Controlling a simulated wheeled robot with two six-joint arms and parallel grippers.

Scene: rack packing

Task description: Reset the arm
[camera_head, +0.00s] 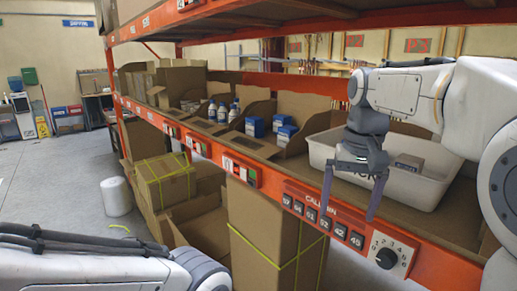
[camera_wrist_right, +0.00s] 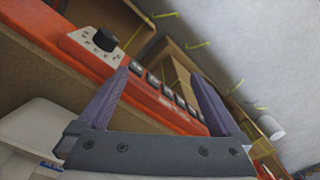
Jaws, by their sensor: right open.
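My right gripper (camera_head: 350,200) is open and empty in front of the white bin (camera_head: 435,190) on the rack shelf, with its fingers pointing down over the orange shelf beam. In the right wrist view my right gripper (camera_wrist_right: 160,90) shows two spread fingers with nothing between them but the beam and its buttons behind. A grey box (camera_head: 408,162) lies in the white bin. My left arm (camera_head: 100,262) shows at the lower left of the head view, but its gripper is outside the picture.
Blue-and-white boxes (camera_head: 255,127) and white bottles (camera_head: 222,113) sit in cardboard bins on the shelf. An orange beam (camera_head: 268,188) with a control panel and black dial (camera_head: 387,258) runs along the front. Strapped cartons (camera_head: 163,182) stand below. The grey floor (camera_head: 60,185) at left is mostly free.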

